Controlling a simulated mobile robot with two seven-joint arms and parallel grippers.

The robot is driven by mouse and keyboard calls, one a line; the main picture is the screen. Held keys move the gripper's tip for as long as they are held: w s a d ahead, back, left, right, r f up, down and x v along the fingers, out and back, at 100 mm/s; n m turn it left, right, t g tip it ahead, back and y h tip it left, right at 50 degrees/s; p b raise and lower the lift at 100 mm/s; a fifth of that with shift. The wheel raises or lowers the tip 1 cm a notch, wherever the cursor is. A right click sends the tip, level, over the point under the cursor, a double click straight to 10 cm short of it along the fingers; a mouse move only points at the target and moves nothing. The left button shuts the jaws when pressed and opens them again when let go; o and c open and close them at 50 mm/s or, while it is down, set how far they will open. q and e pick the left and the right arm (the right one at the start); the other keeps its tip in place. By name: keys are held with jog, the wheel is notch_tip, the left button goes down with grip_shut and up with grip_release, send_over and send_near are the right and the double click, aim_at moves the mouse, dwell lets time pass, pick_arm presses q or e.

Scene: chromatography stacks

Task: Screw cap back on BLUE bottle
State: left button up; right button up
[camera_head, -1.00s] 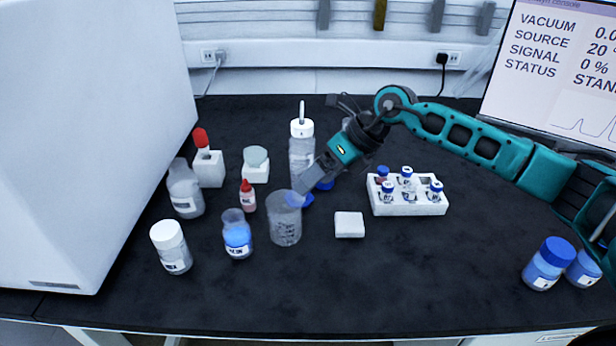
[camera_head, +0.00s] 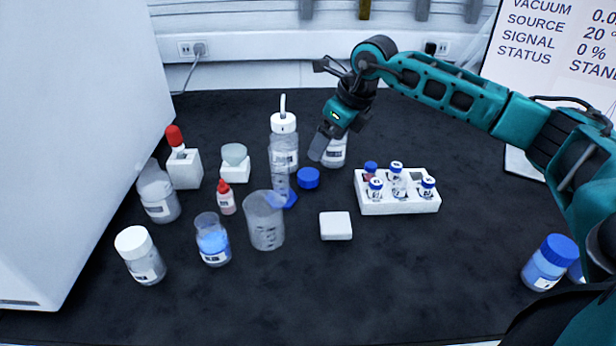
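The open bottle with blue liquid (camera_head: 212,244) stands upright at the front left, with no cap on its mouth. One blue cap (camera_head: 308,178) lies on the bench right of the wash bottle. A second blue cap-like piece (camera_head: 288,199) lies nearer, partly hidden behind the beaker. My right gripper (camera_head: 318,147) points down and left above the bench, beside a clear labelled bottle (camera_head: 335,153) that it partly hides. I see nothing held in it, but its finger gap is not clear. My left gripper is out of view.
A glass beaker (camera_head: 265,225) stands right of the blue-liquid bottle, and a white-capped bottle (camera_head: 141,258) stands left. A wash bottle (camera_head: 284,150), white block (camera_head: 335,226) and vial rack (camera_head: 400,204) are nearby. A blue-capped bottle (camera_head: 548,264) stands right. The front middle bench is clear.

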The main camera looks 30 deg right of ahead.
send_over(308, 174)
jog(key=s, duration=0.3)
jog(key=f, duration=0.6)
jog(key=shift+d+f+b, duration=0.2)
jog(key=shift+d+b, duration=0.1)
jog(key=shift+b, duration=0.1)
jog(key=x, duration=0.2)
jog(key=b+x, duration=0.1)
jog(key=x, duration=0.2)
jog(key=shift+w+d, duration=0.2)
jog(key=shift+w, duration=0.2)
jog(key=c, duration=1.1)
